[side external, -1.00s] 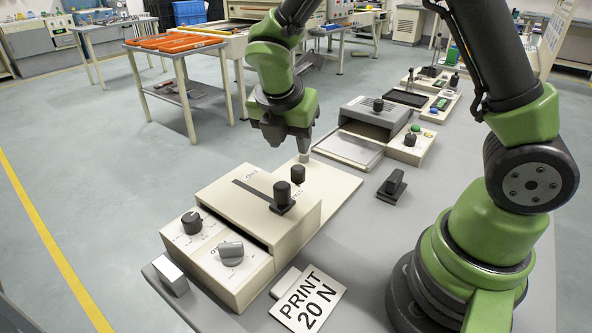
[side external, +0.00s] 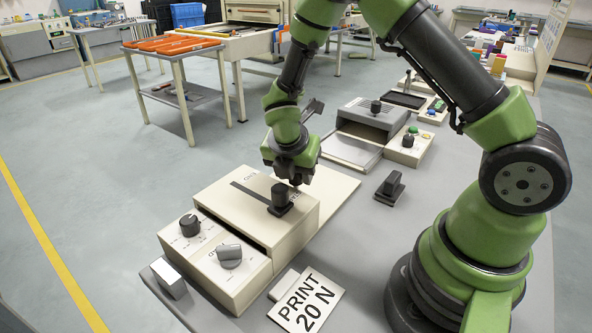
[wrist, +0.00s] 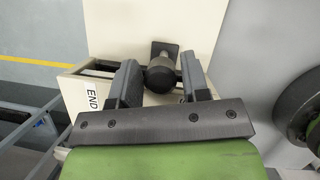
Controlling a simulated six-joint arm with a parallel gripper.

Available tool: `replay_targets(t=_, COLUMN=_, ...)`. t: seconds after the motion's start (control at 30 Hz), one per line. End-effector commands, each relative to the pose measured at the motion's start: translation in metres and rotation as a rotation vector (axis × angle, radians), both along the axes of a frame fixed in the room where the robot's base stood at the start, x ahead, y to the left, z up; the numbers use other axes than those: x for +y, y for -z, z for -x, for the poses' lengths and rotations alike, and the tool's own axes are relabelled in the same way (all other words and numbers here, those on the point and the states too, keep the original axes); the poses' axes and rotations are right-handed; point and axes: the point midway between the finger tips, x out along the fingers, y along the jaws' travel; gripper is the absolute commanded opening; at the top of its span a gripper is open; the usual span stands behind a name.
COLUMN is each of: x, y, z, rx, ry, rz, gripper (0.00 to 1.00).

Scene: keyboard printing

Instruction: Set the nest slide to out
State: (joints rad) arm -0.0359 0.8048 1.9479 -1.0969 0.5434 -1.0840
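The nest slide shows as a cream plate (side external: 335,197) running out from the back end of the cream printer box (side external: 225,192). Its round dark knob (wrist: 160,76), with a dark square base, lies between my fingers in the wrist view. My gripper (wrist: 160,82) points down with a finger on each side of the knob. The fingers look open, with narrow gaps beside it. I cannot tell if either touches.
Two dials (side external: 190,224) (side external: 229,255) sit on the box's front. A "PRINT 20 N" card (side external: 307,300) lies in front. A dark stamp-like block (side external: 391,187) stands right, and a grey-topped unit (side external: 372,115) stands behind. An "END" label (wrist: 92,95) shows beside the left finger.

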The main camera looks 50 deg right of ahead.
Motion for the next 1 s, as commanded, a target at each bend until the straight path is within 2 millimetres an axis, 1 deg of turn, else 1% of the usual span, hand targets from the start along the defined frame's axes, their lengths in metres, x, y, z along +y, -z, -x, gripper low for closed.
replay_targets(t=0.03, x=0.000, y=0.000, z=0.000, rx=0.000, ry=0.000, rz=0.000, gripper=0.33)
replay_targets(t=0.07, x=0.000, y=0.000, z=0.000, rx=0.000, ry=0.000, rz=0.000, gripper=0.26)
replay_targets(t=0.1, x=0.000, y=0.000, z=0.000, rx=0.000, ry=0.000, rz=0.000, gripper=0.17)
replay_targets(t=0.17, x=0.000, y=0.000, z=0.000, rx=0.000, ry=0.000, rz=0.000, gripper=0.03)
replay_targets(t=0.2, x=0.000, y=0.000, z=0.000, rx=0.000, ry=0.000, rz=0.000, gripper=0.00)
replay_targets(t=0.37, x=-0.002, y=0.000, z=0.000, rx=0.000, ry=0.001, rz=0.000, gripper=0.00)
replay_targets(t=0.47, x=-0.008, y=0.000, z=0.000, rx=0.000, ry=0.003, rz=0.000, gripper=0.00)
replay_targets(t=0.57, x=-0.021, y=-0.001, z=0.000, rx=0.000, ry=0.005, rz=0.000, gripper=0.00)
replay_targets(t=0.67, x=-0.040, y=0.000, z=0.001, rx=-0.001, ry=0.008, rz=0.000, gripper=0.00)
replay_targets(t=0.8, x=-0.070, y=0.000, z=0.001, rx=-0.001, ry=0.010, rz=0.001, gripper=0.00)
replay_targets(t=1.0, x=-0.111, y=-0.001, z=0.001, rx=-0.002, ry=0.010, rz=0.002, gripper=0.00)
